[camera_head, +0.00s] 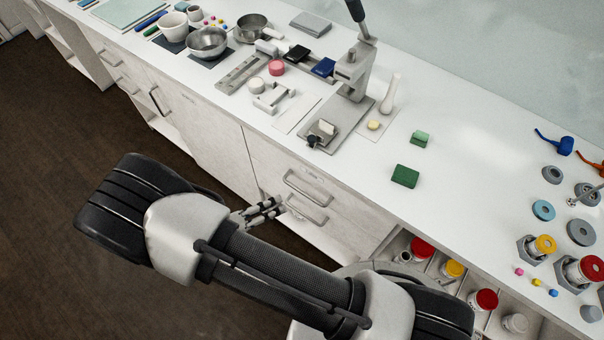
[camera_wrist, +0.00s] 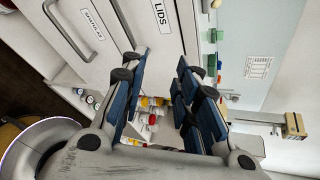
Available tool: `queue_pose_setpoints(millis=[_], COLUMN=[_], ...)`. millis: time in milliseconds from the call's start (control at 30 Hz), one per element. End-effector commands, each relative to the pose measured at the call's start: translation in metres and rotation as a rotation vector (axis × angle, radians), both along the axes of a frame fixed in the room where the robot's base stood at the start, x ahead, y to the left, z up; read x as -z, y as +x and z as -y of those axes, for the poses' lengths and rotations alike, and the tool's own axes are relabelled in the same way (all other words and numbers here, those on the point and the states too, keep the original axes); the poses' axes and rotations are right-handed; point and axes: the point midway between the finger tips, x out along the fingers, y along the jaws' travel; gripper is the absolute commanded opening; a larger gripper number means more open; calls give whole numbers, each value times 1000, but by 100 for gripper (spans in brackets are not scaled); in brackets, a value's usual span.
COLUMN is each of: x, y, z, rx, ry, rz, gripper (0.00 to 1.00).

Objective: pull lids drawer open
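The lids drawer front (camera_wrist: 158,40), with the black label "LIDS", is close ahead in the wrist view, which shows the cabinet sideways. In the head view two drawer handles sit one above the other, an upper one (camera_head: 306,187) and a lower one (camera_head: 306,209), on pale fronts under the counter. The drawers look closed. My gripper (camera_head: 276,206) is just left of these handles. In the wrist view my gripper (camera_wrist: 164,75) has its two blue-padded fingers spread apart, with nothing clearly held between them. Whether a finger touches a handle I cannot tell.
Another labelled drawer with a bar handle (camera_wrist: 68,32) is beside the lids drawer. The white counter (camera_head: 455,140) above holds a press (camera_head: 350,85), bowls and a green block (camera_head: 405,176). An open compartment with several jars (camera_head: 422,247) lies right of the drawers.

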Motion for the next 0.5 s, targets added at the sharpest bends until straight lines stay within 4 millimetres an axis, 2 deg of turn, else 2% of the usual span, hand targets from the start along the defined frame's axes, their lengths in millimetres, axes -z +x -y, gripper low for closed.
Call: queue_pose_setpoints(millis=[33, 100, 200, 367, 500], x=[17, 36, 58, 74, 79], y=[-9, -16, -25, -31, -24], z=[-5, -12, -16, -18, -12], rx=[-93, -202, -316, -405, -416], ry=[-83, -182, -291, -381, -397], rz=[-41, -86, -132, -165, -171], gripper=[28, 28, 28, 28, 28])
